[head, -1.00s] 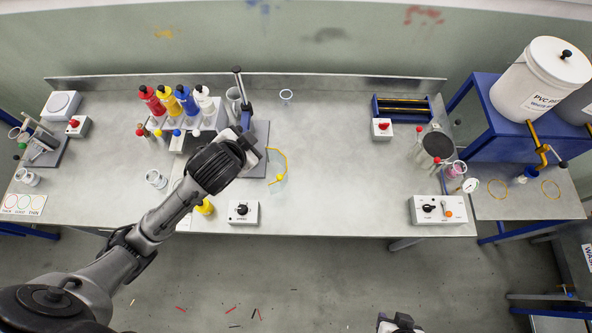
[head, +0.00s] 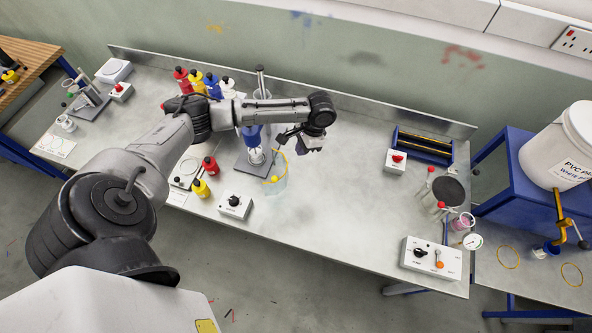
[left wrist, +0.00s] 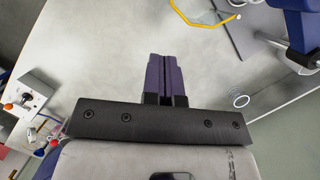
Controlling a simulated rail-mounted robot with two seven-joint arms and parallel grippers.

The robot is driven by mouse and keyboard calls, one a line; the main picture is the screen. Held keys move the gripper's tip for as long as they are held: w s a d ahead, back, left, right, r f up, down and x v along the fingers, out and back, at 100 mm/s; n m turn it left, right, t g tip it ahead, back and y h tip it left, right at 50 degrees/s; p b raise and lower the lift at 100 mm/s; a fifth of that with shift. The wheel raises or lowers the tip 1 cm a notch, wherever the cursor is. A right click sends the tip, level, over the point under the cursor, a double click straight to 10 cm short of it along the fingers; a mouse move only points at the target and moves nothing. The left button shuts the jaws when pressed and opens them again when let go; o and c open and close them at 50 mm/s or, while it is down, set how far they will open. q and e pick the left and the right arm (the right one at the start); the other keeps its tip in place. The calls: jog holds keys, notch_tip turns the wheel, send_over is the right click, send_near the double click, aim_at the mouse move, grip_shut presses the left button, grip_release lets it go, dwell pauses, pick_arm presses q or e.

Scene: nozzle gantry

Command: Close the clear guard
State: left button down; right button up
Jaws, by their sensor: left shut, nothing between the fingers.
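My right gripper is out of view.
A control box with a black knob (head: 235,207) sits in front of the guard. The bench (head: 340,195) right of the guard is clear up to the red-button box (head: 396,161).

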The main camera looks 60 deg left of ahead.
pick_arm(q)
jog(key=s+a+f+p, duration=0.1)
jog(key=s+f+p, duration=0.2)
jog(key=s+f, duration=0.4)
notch_tip(320, 180, down, 3)
jog(key=shift+f, duration=0.1)
jog(key=shift+w, duration=0.1)
dwell(0.5)
